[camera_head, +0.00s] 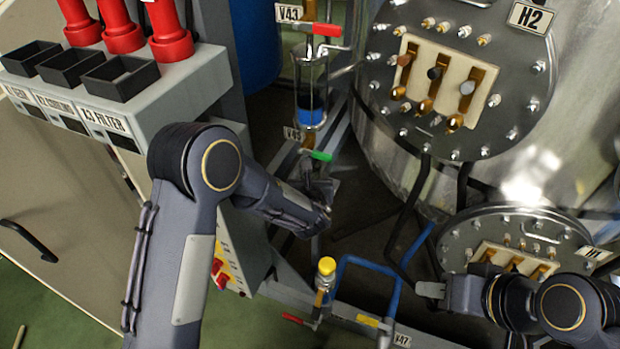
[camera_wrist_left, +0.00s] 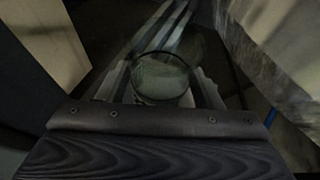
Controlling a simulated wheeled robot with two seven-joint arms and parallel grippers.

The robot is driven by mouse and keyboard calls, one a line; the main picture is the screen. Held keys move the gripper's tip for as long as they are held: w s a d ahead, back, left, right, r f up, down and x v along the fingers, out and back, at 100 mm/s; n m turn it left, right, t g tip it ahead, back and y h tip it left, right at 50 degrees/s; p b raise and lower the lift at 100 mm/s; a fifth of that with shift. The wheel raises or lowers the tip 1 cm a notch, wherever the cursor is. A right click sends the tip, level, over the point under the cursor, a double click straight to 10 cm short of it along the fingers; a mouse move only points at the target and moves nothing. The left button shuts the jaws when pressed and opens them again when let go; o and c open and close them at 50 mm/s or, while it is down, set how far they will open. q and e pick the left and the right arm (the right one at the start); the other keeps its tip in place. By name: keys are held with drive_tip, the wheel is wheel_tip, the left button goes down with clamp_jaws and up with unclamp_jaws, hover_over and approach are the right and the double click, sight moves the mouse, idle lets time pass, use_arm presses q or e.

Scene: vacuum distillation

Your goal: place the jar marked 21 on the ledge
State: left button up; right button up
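A clear round glass vessel (camera_wrist_left: 162,80), perhaps the jar, shows in the left wrist view just beyond the dark gripper body. Pale finger-like parts lie on both sides of it; I cannot tell whether they touch it. No number 21 is readable in either view. My left gripper (camera_head: 322,190) is at the end of the arm from the left, below the green-handled valve, small and partly hidden by its wrist. My right gripper (camera_head: 432,290) is at the lower right, in front of the lower flange, seen edge-on. I cannot make out which surface is the ledge.
A glass vessel with blue liquid (camera_head: 311,114) stands between the red handle (camera_head: 327,30) and green handle (camera_head: 321,156). A steel tank (camera_head: 390,165) fills the right. A yellow-capped valve (camera_head: 326,267) and blue pipe (camera_head: 365,262) stand low. A grey cabinet (camera_head: 205,75) is left.

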use_arm(q)
drive_tip(key=shift+o, duration=0.8)
drive_tip(key=shift+r+p, duration=0.25)
drive_tip(key=shift+p, duration=0.1)
drive_tip(key=v, duration=1.2)
drive_tip(key=shift+f, duration=0.2)
